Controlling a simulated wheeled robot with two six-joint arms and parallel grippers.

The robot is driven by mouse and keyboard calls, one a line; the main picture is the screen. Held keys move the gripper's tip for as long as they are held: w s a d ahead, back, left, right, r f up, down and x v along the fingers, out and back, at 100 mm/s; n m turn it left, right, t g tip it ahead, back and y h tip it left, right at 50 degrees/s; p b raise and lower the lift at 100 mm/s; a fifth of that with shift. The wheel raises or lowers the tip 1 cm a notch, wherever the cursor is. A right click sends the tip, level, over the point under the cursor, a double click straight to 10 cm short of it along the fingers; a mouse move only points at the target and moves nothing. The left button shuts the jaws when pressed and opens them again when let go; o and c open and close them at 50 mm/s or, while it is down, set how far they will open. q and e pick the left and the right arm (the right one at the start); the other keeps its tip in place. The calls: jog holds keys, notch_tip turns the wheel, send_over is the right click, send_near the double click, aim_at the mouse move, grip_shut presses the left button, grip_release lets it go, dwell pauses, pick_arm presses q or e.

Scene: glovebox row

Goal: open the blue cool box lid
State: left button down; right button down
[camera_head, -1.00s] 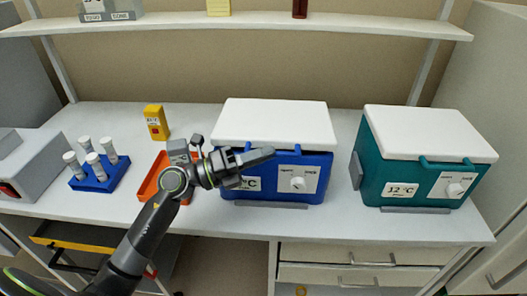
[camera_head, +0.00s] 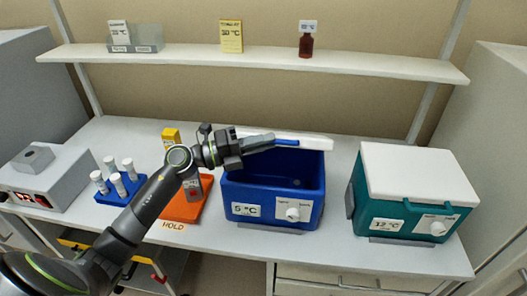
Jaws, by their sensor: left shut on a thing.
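The blue cool box (camera_head: 270,190) stands on the bench at the middle, with a "5 °C" label and a white knob on its front. Its white lid (camera_head: 318,143) is raised and seen nearly edge-on, so the dark blue inside of the box shows below it. My left gripper (camera_head: 270,142) is at the lid's front edge, shut on the lid's blue handle (camera_head: 289,143). My right gripper is out of view.
A teal cool box (camera_head: 385,213) with a closed white lid (camera_head: 408,175) stands to the right, labelled "12 °C". An orange "HOLD" tray (camera_head: 185,211), a blue tube rack (camera_head: 112,194) and a grey device (camera_head: 50,180) are to the left. A shelf (camera_head: 250,57) runs above.

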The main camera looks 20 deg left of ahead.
pick_arm(q)
jog(key=shift+w+a+r+p, duration=0.15)
jog(key=shift+w+r+p, duration=0.05)
jog(key=shift+w+r, duration=0.4)
jog(key=shift+w+a+r+p, duration=0.1)
jog(key=shift+w+r+p, duration=0.2)
jog(key=shift+r, duration=0.4)
jog(key=c, duration=1.5)
grip_release()
jog(key=shift+o, duration=0.2)
jog(key=shift+a+f, duration=0.1)
jog(key=b+v, duration=0.5)
jog(key=v, duration=1.2)
jog(key=shift+a+b, duration=0.2)
jog(key=shift+b, duration=0.1)
